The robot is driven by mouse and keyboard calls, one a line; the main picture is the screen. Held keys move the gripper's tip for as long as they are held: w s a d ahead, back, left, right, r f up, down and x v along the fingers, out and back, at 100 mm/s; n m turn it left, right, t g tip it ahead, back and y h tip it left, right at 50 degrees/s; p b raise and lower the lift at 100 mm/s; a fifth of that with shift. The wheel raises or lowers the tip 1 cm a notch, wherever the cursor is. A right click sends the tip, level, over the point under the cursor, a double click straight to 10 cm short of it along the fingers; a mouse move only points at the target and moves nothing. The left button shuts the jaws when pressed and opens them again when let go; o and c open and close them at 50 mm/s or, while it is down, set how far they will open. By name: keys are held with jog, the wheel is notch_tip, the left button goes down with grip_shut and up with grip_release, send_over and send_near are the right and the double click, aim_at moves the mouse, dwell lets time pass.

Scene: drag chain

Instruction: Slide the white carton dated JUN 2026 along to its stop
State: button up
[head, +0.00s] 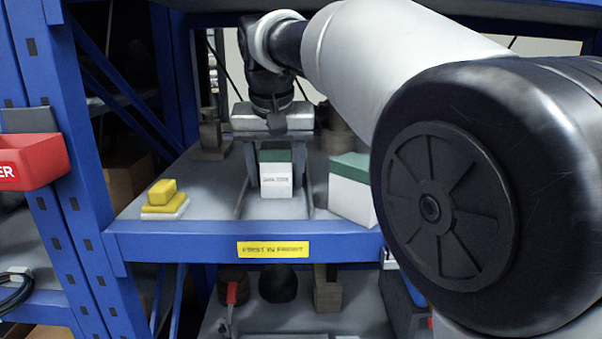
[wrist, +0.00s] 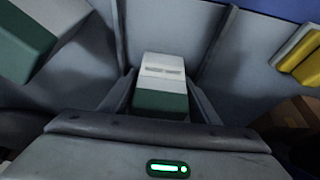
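A white carton (head: 277,184) with a green top stands in a lane between two low rails on the grey shelf. Its front label is too small to read surely. It also shows in the wrist view (wrist: 162,84). My gripper (head: 276,168) reaches down from behind and above it. The fingers are apart, one on each side of the carton; I cannot tell whether they touch it. In the wrist view my gripper (wrist: 160,100) also straddles the carton. A second green-topped white carton (head: 350,192) stands turned to the right, outside the lane. No separate stop is clear to see.
The shelf's blue front edge (head: 180,247) bears a yellow label (head: 273,249). Yellow blocks (head: 163,197) lie on the left of the shelf. A red bin (head: 33,160) hangs by the left blue post (head: 55,90). Shelf in front of the carton is clear.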

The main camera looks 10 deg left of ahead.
jog(key=c, duration=1)
jog(key=shift+w+a+r+p, duration=0.1)
jog(key=shift+w+a+p, duration=0.1)
jog(key=shift+w+p, duration=0.7)
jog(key=shift+w+a+p, duration=0.1)
jog(key=shift+w+p, duration=0.2)
jog(key=shift+p, duration=0.15)
jog(key=shift+w+a+p, duration=0.25)
jog(key=shift+w+p, duration=0.75)
jog(key=shift+p, duration=0.1)
jog(key=shift+w+a+p, duration=0.2)
jog(key=shift+w+p, duration=0.6)
jog(key=shift+p, duration=0.15)
jog(key=shift+w+a+p, duration=0.2)
jog(key=shift+w+p, duration=0.6)
jog(key=shift+p, duration=0.2)
jog(key=shift+w+a+p, duration=0.2)
jog(key=shift+w+p, duration=0.6)
jog(key=shift+p, duration=0.15)
jog(key=o, duration=1.4)
